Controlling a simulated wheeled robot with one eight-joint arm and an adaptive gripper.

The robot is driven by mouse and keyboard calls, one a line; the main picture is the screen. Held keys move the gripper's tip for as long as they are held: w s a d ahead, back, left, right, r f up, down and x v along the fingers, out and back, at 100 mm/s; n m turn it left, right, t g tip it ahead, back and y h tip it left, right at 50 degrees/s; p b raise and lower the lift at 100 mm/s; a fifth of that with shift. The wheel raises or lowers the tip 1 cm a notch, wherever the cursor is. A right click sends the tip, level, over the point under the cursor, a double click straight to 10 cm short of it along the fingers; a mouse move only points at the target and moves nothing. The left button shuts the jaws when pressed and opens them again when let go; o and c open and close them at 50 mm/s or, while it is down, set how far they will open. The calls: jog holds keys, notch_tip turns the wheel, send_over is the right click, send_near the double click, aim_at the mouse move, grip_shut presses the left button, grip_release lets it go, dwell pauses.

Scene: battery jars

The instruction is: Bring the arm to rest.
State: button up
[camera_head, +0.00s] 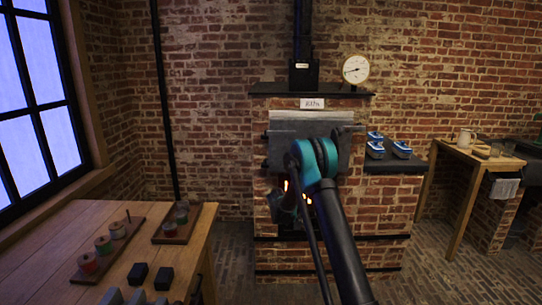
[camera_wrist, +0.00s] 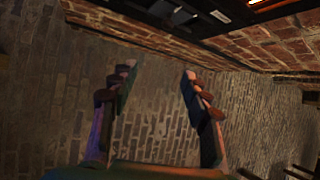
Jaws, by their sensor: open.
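My arm reaches up from the bottom of the head view, with its teal joint in front of the brick furnace (camera_head: 335,225). My gripper (camera_wrist: 160,72) is open in the wrist view, its two fingers apart with nothing between them. Behind them is brick paving (camera_wrist: 155,135). In the head view the gripper hangs low in front of the furnace, mostly hidden by my own arm, and its fingertips cannot be made out. An orange glow shows beside it.
A wooden table (camera_head: 150,250) at the left holds spools on wooden boards and dark blocks. Blue-and-white items (camera_head: 376,150) sit on the dark side shelf (camera_head: 394,168) right of the furnace. Another table (camera_head: 477,158) with a mug (camera_head: 464,138) stands at the right. Paving between is clear.

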jog(key=w+d+r+n+t+h, duration=0.1)
jog(key=d+r+n+t, duration=0.15)
jog(key=r, duration=0.85)
jog(key=w+d+r+n+t+h, duration=0.15)
jog(key=d+r+t, duration=0.25)
jog(key=r, duration=0.6)
jog(key=s+a+r+n+t+y, duration=0.3)
jog(key=s+r+n+y, duration=0.15)
jog(key=r+n, duration=0.3)
jog(key=s+a+r+n+t+y, duration=0.2)
jog(key=s+a+r+n+y, duration=0.1)
jog(key=s+r+n, duration=0.5)
jog(key=s+a+f+n+g+y, duration=0.25)
jog(key=s+f+n, duration=0.2)
jog(key=s, duration=0.45)
jog(key=s+a+f+n+g+y, duration=0.1)
jog(key=s+f+n+g+y, duration=0.2)
jog(key=s+n, duration=0.45)
jog(key=s+d+f+n+g+h, duration=0.1)
jog(key=s+d+f, duration=0.3)
jog(key=s, duration=0.5)
jog(key=s+d+f+n+g+h, duration=0.1)
jog(key=s+d+f+g+h, duration=0.2)
jog(key=s+f, duration=0.3)
jog(key=s+d+f+n+g+h, duration=0.1)
jog(key=s+d+f+g, duration=0.3)
jog(key=s, duration=0.8)
jog(key=shift+d+f+h, duration=0.4)
jog(key=shift+f+h, duration=0.2)
jog(key=shift+h, duration=0.25)
